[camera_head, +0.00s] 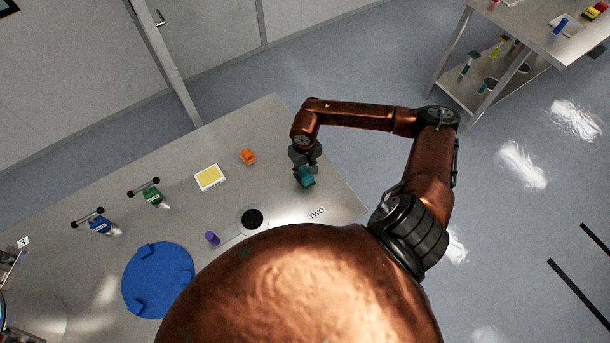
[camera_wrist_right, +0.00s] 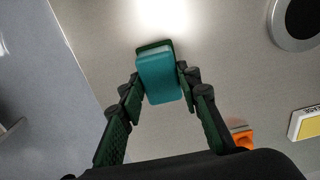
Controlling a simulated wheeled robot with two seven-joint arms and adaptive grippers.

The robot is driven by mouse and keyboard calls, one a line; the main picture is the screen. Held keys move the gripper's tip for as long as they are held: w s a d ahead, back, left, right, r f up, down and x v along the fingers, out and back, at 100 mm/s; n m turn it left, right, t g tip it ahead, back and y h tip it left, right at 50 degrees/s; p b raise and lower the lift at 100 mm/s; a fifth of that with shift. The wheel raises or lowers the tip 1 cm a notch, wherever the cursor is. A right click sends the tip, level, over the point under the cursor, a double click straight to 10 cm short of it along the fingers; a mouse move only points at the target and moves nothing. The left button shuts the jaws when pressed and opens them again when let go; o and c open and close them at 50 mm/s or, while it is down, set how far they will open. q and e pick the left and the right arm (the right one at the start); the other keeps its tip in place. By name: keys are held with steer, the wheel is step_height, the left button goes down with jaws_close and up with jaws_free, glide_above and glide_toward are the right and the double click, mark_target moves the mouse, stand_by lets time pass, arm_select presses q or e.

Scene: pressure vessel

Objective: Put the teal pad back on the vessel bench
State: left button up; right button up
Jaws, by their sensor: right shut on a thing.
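The teal pad (camera_head: 306,178) is in my right gripper (camera_head: 304,168), over the right end of the vessel bench (camera_head: 270,125) in the head view. In the right wrist view the teal pad (camera_wrist_right: 160,80) sits between the two fingertips of my right gripper (camera_wrist_right: 160,84), which are shut on its sides. I cannot tell whether the pad touches the bench top. My left gripper is not in view.
On the bench are an orange block (camera_head: 248,157), a yellow-faced box (camera_head: 209,178), a black disc (camera_head: 252,218), a purple piece (camera_head: 212,238), green (camera_head: 152,197) and blue (camera_head: 100,226) tools, and a blue round plate (camera_head: 140,285). A "TWO" label (camera_head: 317,214) lies near the pad.

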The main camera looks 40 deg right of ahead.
mark_target(305, 173)
step_height(305, 173, down, 2)
steer(key=shift+f+p, duration=0.2)
steer(key=shift+p, duration=0.25)
steer(key=shift+f, duration=0.3)
steer(key=shift+f, duration=0.1)
steer(key=shift+f, duration=0.1)
steer(key=o, duration=1.1)
steer(key=shift+o, duration=0.2)
